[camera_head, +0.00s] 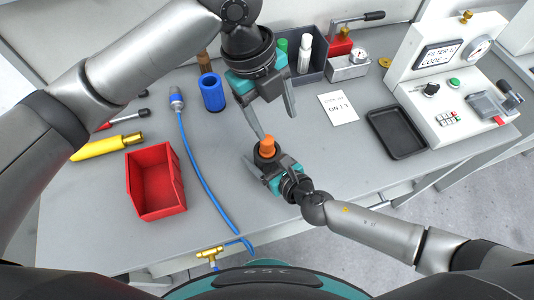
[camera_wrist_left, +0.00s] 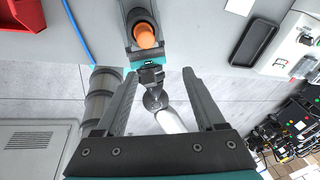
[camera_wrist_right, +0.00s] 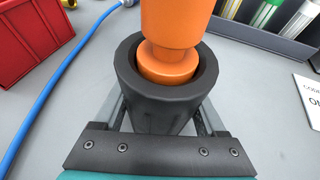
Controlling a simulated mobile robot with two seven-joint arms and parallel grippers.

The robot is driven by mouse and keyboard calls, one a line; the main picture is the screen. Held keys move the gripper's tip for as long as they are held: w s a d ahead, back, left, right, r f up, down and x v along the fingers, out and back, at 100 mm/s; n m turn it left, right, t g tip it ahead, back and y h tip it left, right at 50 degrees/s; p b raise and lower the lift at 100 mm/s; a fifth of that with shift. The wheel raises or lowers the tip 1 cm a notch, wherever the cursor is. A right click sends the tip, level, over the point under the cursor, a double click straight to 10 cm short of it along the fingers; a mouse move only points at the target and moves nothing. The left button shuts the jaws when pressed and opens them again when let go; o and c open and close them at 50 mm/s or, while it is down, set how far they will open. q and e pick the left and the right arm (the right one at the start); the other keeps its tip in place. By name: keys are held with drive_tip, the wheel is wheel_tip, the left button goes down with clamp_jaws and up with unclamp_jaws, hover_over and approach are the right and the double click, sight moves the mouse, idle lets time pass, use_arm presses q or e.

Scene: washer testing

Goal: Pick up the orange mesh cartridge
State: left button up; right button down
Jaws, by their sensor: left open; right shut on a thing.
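The orange cartridge (camera_head: 267,145) stands upright in a black round cup in the middle of the table. The right wrist view shows the cartridge (camera_wrist_right: 172,40) inside the rim of the black cup (camera_wrist_right: 150,100). No mesh can be made out on it. My right gripper (camera_head: 262,168) is shut on the black cup. My left gripper (camera_head: 276,122) is open and empty, above and behind the cartridge. In the left wrist view the cartridge (camera_wrist_left: 144,36) lies beyond the open fingers, apart from them.
A red bin (camera_head: 156,210) and a blue hose (camera_head: 190,150) lie to the left. A blue cylinder (camera_head: 212,92) and a grey organiser (camera_head: 315,66) stand at the back. A black tray (camera_head: 396,132) and the test panel (camera_head: 445,75) are to the right. A paper card (camera_head: 339,108) lies between.

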sight(267, 141)
use_arm(q)
drive_tip(key=f+m+y, duration=0.1)
drive_tip(key=f+m, duration=0.1)
drive_tip(key=f, duration=0.1)
drive_tip(key=w+f+m+y, duration=0.1)
drive_tip(key=f+m, duration=0.1)
drive_tip(key=f, duration=0.1)
drive_tip(key=a+f+m, duration=0.1)
drive_tip(key=f+m, duration=0.1)
drive_tip(key=f, duration=0.2)
drive_tip(key=shift+w+f+y, duration=0.1)
drive_tip(key=shift+w+y, duration=0.05)
drive_tip(key=shift+y, duration=0.25)
clamp_jaws()
idle(0.6)
idle(0.9)
